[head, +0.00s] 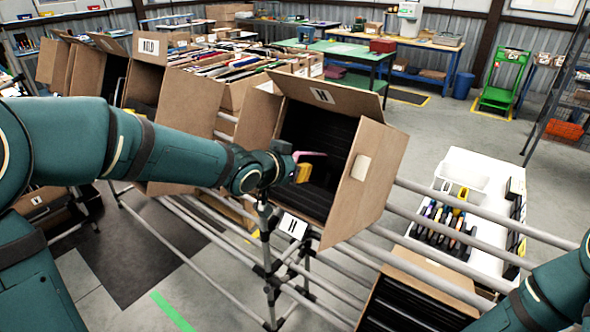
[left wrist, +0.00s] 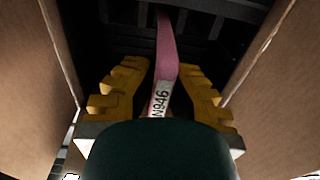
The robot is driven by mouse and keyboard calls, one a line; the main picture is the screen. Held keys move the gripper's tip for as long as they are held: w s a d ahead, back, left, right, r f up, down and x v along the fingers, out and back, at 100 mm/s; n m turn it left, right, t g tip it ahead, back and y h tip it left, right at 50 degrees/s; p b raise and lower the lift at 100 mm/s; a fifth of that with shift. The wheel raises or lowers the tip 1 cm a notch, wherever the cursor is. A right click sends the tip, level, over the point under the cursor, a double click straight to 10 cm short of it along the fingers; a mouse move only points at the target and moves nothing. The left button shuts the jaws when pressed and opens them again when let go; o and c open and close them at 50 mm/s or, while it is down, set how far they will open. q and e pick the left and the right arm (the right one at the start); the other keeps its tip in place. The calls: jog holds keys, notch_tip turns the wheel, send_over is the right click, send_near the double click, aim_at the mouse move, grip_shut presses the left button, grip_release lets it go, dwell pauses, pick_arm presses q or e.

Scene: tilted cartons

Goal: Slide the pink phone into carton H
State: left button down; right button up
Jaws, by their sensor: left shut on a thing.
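The pink phone (head: 312,154) is a thin slab, also in the left wrist view (left wrist: 166,45), with a white label reading N946. My left gripper (head: 303,173) has yellow fingers shut on it; they also show in the left wrist view (left wrist: 162,78). The gripper is at the mouth of an open, tilted brown carton (head: 372,165) with a dark slotted inside. The phone's far end reaches in among the dark slots; whether it is seated cannot be told. My right gripper is out of view.
Carton walls stand close on both sides of my left gripper in the wrist view. Grey rails (head: 450,238) carry the cartons. A lower carton (head: 440,287) stands at the front. A white table (head: 480,180) at the right holds several phones in a rack. More cartons stand at the left.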

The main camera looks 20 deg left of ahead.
aim_at(314, 170)
pick_arm(q)
jog(key=shift+w+f, duration=0.1)
jog(key=shift+w, duration=0.05)
dwell(0.5)
jog(key=shift+b+x, duration=0.75)
jog(key=shift+x, duration=0.55)
jog(key=shift+w+d+f, duration=0.1)
jog(key=shift+f+b+x, duration=0.2)
jog(key=shift+b+x, duration=0.8)
jog(key=shift+x, duration=0.55)
jog(key=shift+w+d+f+b, duration=0.2)
jog(key=shift+w+f+b, duration=0.2)
jog(key=shift+w, duration=0.2)
dwell(1.3)
dwell(0.5)
jog(key=c, duration=1.1)
grip_release()
jog(key=shift+o, duration=0.2)
